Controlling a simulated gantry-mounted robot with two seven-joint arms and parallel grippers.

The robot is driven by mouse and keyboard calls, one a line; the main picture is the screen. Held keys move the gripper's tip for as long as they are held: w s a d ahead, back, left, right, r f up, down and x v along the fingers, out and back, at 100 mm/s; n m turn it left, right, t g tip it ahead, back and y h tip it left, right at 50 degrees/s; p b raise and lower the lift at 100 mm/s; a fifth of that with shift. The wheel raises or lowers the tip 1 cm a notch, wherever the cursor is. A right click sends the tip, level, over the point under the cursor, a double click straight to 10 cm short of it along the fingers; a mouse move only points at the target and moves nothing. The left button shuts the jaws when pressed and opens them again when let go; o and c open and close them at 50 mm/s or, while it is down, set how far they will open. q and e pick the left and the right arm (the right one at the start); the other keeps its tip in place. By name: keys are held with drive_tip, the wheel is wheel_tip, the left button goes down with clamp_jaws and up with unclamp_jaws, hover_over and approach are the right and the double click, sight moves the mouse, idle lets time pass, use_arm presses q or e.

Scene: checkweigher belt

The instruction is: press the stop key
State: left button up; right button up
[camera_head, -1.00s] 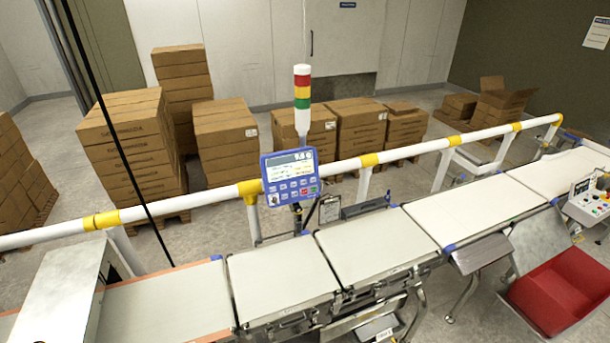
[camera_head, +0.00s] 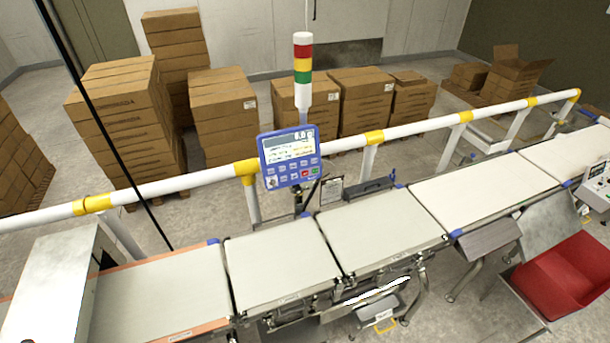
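The blue control panel (camera_head: 289,157) stands upright behind the belts, near the middle of the head view. It has a lit display (camera_head: 289,146) on top and rows of small keys below. A small red key (camera_head: 305,173), which looks like the stop key, is at the lower right of the panel, beside a green key (camera_head: 314,171). The key labels are too small to read. Neither of my grippers is in view, and nothing covers the panel's face.
A white rail (camera_head: 340,144) with yellow bands runs behind the belts (camera_head: 380,238), close to the panel. A signal tower (camera_head: 303,85) rises behind the panel. A red bin (camera_head: 565,275) is at the right. Stacked cartons (camera_head: 225,110) stand behind the rail. The belts are empty.

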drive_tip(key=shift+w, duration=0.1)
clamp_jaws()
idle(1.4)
